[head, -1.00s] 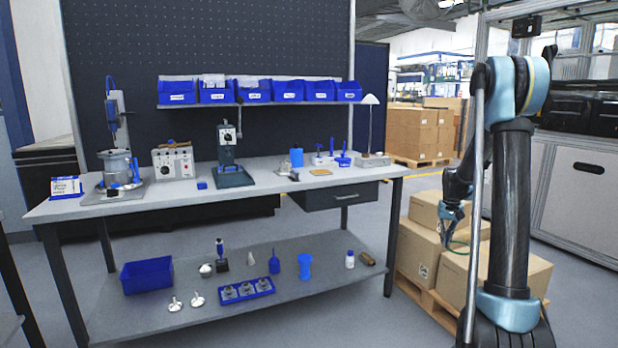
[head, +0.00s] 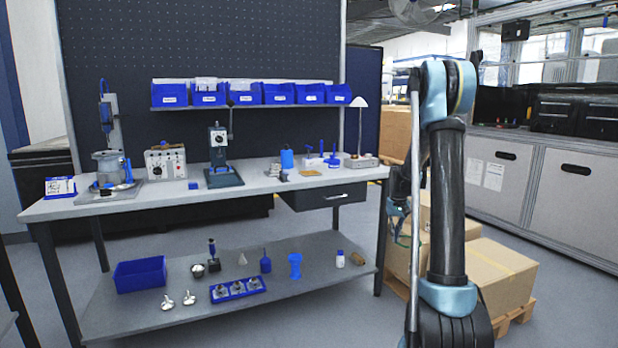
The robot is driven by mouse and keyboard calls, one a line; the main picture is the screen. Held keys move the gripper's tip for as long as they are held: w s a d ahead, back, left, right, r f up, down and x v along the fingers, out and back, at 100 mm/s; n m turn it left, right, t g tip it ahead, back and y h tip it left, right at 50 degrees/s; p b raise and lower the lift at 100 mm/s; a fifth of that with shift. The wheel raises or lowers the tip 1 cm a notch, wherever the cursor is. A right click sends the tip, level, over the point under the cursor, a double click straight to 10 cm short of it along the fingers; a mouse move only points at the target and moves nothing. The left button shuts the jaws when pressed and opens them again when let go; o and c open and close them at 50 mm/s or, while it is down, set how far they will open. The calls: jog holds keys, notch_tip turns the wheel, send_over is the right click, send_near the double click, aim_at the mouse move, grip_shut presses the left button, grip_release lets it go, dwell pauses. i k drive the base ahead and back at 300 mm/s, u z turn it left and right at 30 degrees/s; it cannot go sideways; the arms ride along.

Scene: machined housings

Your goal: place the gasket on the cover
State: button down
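I cannot pick out the gasket or the cover for certain at this distance. A small flat tan piece (head: 310,172) lies on the right part of the workbench (head: 250,181), and small grey and tan parts (head: 281,173) lie just left of it. My gripper (head: 397,210) hangs low beside the bench's right end, well apart from these pieces. It is small and partly hidden behind my arm, so its fingers are unclear.
A press (head: 222,165), a control box (head: 165,163) and a metal pot (head: 108,168) stand on the bench. Blue bins (head: 210,95) line the rack above. The lower shelf holds a blue tray of housings (head: 237,288). Cardboard boxes (head: 490,272) stand behind my arm.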

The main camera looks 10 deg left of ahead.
aim_at(310, 173)
jog(key=u, duration=0.05)
jog(key=i, duration=1)
jog(key=z, duration=0.05)
